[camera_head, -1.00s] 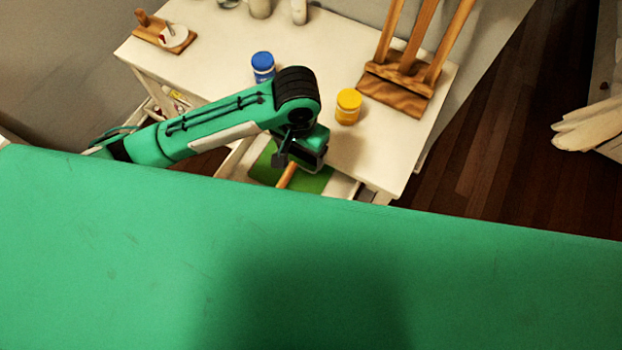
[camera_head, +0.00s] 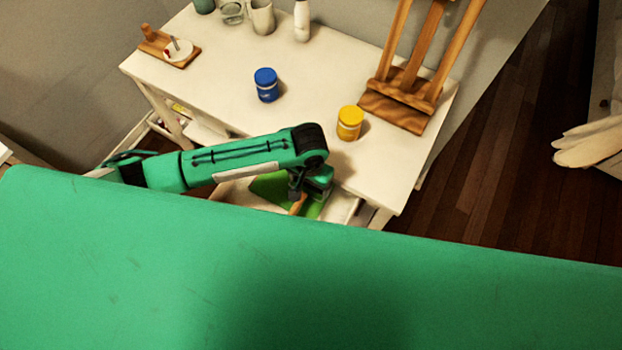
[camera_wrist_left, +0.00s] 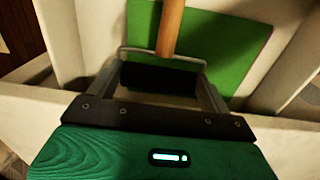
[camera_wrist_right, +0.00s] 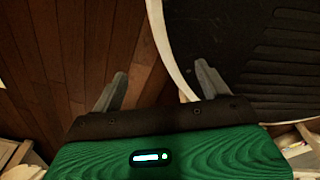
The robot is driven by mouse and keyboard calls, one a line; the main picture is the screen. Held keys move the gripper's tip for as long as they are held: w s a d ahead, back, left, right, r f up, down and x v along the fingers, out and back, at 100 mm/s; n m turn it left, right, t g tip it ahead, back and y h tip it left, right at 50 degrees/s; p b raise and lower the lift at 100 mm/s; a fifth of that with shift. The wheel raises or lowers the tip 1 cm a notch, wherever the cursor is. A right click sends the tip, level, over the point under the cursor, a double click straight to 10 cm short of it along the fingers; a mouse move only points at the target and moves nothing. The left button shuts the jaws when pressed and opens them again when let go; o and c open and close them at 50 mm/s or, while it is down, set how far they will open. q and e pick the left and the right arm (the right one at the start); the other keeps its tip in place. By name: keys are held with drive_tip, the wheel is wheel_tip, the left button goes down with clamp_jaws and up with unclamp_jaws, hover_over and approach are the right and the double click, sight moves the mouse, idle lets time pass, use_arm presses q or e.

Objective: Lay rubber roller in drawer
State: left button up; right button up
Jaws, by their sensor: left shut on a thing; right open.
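The rubber roller has a wooden handle (camera_wrist_left: 170,28) and a black cylinder (camera_wrist_left: 158,78). My left gripper (camera_wrist_left: 160,74) is shut on the roller, with the black cylinder between its fingers. The drawer (camera_wrist_left: 45,103) is open, with pale walls and a green sheet (camera_wrist_left: 228,50) inside. The roller is over or within the drawer; I cannot tell whether it touches the bottom. In the head view, my left gripper (camera_head: 308,192) is at the drawer below the table edge, and the handle (camera_head: 298,205) shows partly. My right gripper (camera_wrist_right: 160,80) is open and empty, away from the drawer.
The white table (camera_head: 215,85) holds a blue jar (camera_head: 266,85), a yellow jar (camera_head: 350,123), a wooden easel (camera_head: 405,95) and a small wooden board (camera_head: 165,48). A round dark-topped thing (camera_wrist_right: 260,50) is near my right gripper, over wooden floor (camera_wrist_right: 60,60).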

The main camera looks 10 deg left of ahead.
use_arm(q)
drive_tip(key=shift+w+d+f, duration=0.2)
drive_tip(key=shift+w+f, duration=0.3)
drive_tip(key=shift+w, duration=0.05)
drive_tip(key=shift+f, duration=0.1)
drive_tip(key=shift+s, duration=0.1)
drive_tip(key=shift+f, duration=0.3)
drive_tip(key=shift+f+p, duration=0.2)
drive_tip(key=shift+p, duration=0.1)
drive_tip(key=shift+f, duration=0.1)
drive_tip(key=o, duration=0.8)
drive_tip(key=shift+c, duration=0.2)
drive_tip(key=shift+o, duration=1)
drive_tip(key=shift+r, duration=0.4)
wheel_tip(320, 180, up, 12)
drive_tip(key=shift+r, duration=0.25)
use_arm(e)
drive_tip(key=shift+s, duration=0.75)
